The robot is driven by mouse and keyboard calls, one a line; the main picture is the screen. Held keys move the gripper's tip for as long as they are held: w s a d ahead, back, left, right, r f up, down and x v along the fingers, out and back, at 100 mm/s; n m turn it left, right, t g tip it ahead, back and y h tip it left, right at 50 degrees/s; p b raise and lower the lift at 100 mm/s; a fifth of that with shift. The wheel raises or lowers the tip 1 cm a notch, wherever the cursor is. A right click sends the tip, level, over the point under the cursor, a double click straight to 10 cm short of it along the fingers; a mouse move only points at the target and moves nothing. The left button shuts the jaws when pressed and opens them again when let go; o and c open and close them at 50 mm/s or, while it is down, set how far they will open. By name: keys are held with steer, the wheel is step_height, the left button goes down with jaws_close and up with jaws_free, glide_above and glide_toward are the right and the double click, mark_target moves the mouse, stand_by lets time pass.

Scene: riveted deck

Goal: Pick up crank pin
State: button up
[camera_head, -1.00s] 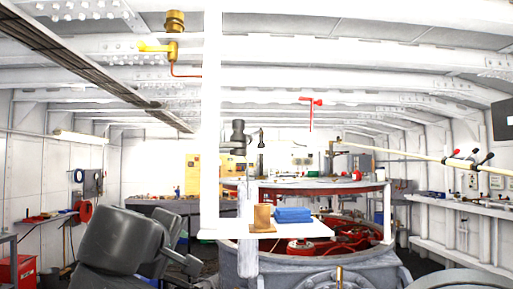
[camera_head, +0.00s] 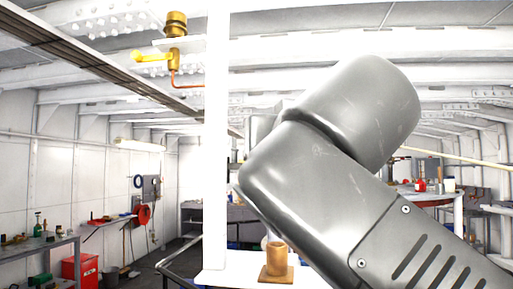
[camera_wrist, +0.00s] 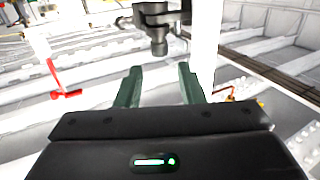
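I cannot tell for sure which thing is the crank pin. A brown cylinder on a square base (camera_head: 276,262) stands upright on a white shelf (camera_head: 228,278) in the head view, partly beside my arm. My gripper (camera_wrist: 158,78) shows in the wrist view with its two dark green fingers apart and nothing between them. A dark grey metal part (camera_wrist: 158,27) with a round lower end appears beyond the fingertips, apart from them. In the head view my arm covers the centre and right, and my gripper is not seen there.
A white post (camera_head: 215,140) rises beside the shelf. A brass valve (camera_head: 174,45) hangs at upper left. A red lever (camera_wrist: 63,82) shows at left in the wrist view.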

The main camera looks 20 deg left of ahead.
steer(key=p+x, duration=0.4)
steer(key=x, duration=0.9)
steer(key=shift+w+r+p, duration=0.15)
steer(key=shift+r+p, duration=0.05)
steer(key=shift+p, duration=0.1)
steer(key=shift+d, duration=0.1)
steer(key=shift+c, duration=0.2)
steer(key=c, duration=0.6)
